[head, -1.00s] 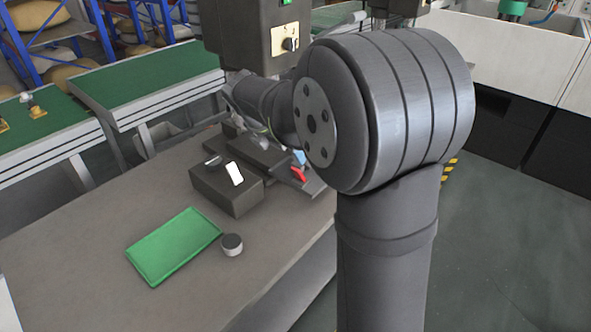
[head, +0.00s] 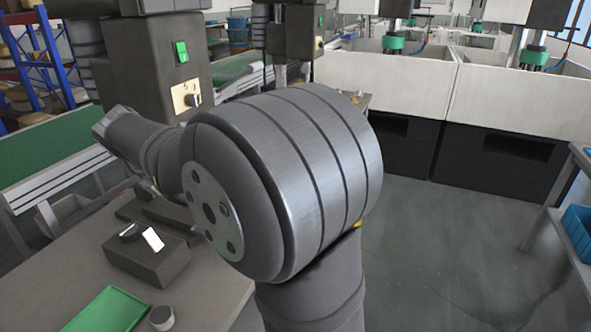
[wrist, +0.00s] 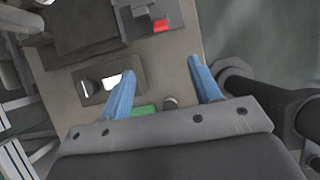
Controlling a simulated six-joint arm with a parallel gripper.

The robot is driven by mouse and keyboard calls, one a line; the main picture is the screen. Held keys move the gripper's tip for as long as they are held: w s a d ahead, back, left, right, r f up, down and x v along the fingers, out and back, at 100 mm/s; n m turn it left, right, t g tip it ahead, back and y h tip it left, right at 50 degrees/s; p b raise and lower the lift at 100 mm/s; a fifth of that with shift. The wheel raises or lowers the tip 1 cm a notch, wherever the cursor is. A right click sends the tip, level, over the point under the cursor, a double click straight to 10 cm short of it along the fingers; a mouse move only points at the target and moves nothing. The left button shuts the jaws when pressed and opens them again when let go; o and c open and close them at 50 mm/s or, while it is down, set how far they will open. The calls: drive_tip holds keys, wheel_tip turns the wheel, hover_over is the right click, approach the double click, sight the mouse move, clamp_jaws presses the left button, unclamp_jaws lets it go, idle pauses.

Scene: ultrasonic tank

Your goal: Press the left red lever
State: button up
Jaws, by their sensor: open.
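A red lever (wrist: 160,25) shows in the wrist view at the top, on the edge of a dark grey fixture (wrist: 135,28). I see only this one red part and cannot tell if it is the left of several. In the head view my arm hides it. My gripper (wrist: 161,68) shows in the wrist view with its two blue fingers spread apart and nothing between them. The red lever appears beyond the fingertips, apart from them.
A dark box (head: 150,260) with a white rocker and dark knob stands on the table. A green tray (head: 108,312) and a small round cylinder (head: 161,318) lie in front. A machine column (head: 160,70) with a green switch rises behind. Open floor (head: 430,250) lies right.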

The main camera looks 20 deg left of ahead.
drive_tip(key=shift+f, duration=0.1)
drive_tip(key=c, duration=0.3)
drive_tip(key=shift+s+f, duration=0.1)
drive_tip(key=shift+f, duration=0.2)
drive_tip(key=c, duration=0.4)
drive_tip(key=s+f+t+h, duration=0.1)
drive_tip(key=f, duration=0.2)
drive_tip(key=s+f+t, duration=0.1)
drive_tip(key=f+t, duration=0.1)
drive_tip(key=f, duration=0.2)
drive_tip(key=d+f+m+t+h, duration=0.1)
drive_tip(key=f, duration=0.2)
drive_tip(key=shift+s+f+h, duration=0.3)
drive_tip(key=shift+s, duration=0.1)
clamp_jaws()
drive_tip(key=s+a+f+n+t+y, duration=0.1)
drive_tip(key=s+f+t+y, duration=0.1)
drive_tip(key=s+f+t, duration=0.2)
wheel_tip(320, 180, down, 2)
drive_tip(key=shift+s+f+t+y, duration=0.1)
drive_tip(key=shift+s+t+y, duration=0.15)
drive_tip(key=shift+t, duration=0.25)
